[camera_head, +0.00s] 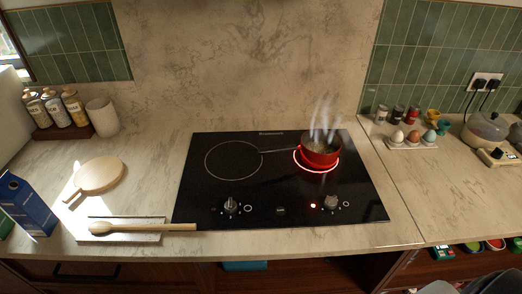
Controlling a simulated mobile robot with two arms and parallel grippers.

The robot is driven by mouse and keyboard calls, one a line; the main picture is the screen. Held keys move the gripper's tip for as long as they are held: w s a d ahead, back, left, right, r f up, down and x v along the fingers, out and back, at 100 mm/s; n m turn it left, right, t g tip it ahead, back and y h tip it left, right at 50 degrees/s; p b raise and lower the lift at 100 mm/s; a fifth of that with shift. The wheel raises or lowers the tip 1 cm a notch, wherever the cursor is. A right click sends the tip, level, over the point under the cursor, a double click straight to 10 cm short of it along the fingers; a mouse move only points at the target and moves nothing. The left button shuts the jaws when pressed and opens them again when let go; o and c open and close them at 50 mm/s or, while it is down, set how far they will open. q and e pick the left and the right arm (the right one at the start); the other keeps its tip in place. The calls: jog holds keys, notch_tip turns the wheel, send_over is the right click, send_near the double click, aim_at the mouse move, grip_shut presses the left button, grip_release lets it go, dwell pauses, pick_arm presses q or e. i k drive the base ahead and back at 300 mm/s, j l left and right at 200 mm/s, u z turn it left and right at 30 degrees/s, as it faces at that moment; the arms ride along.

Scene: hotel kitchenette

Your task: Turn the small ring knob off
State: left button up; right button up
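The black cooktop (215,183) is set in the marble counter. Its right, smaller ring (318,170) glows red under a small red pot (322,157). The pot steams, and its handle points left. The larger left ring (233,160) is dark and bare. Two knobs stand near the front edge: a left knob (230,205) and a right knob (331,202). A red indicator light (313,206) is lit just left of the right knob.
A wooden spoon (150,228) on a rest reaches the cooktop's front left corner. A round board (98,174) and a blue box (27,203) are at left. Egg cups (413,138) and a cooker (487,130) are at right. The space above the knobs is clear.

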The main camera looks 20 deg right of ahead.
aim_at(331, 202)
jog(key=k+l+z, duration=0.15)
jog(key=z, duration=1)
jog(key=j+u, duration=0.2)
jog(key=u, duration=0.2)
